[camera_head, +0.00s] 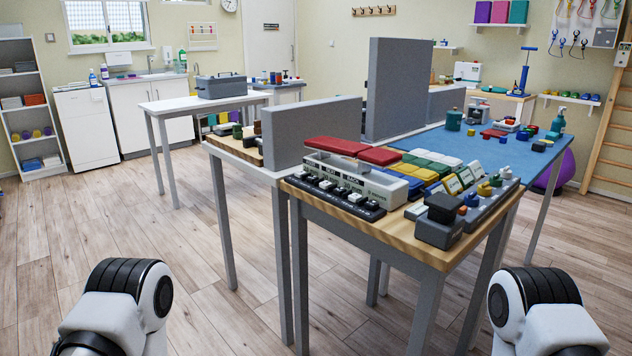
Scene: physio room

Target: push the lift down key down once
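A white-grey control box (360,178) with a dark label strip stands near the front left of the wooden-topped table (400,232). In front of it lies a dark key strip (328,196) with several white-topped keys. The key markings are too small to read, so I cannot tell which one is the lift down key. To the right is a row of coloured keys or blocks (478,198) on a grey base, and a dark grey box (440,222) at the front corner. Neither gripper is in view. Only parts of my two arms show at the lower left and lower right.
Red pads (352,148) lie behind the control box. Grey upright panels (310,133) stand behind and left of it. A blue-topped table (490,145) with small items adjoins at the back right. Wooden floor (140,230) is clear at front left.

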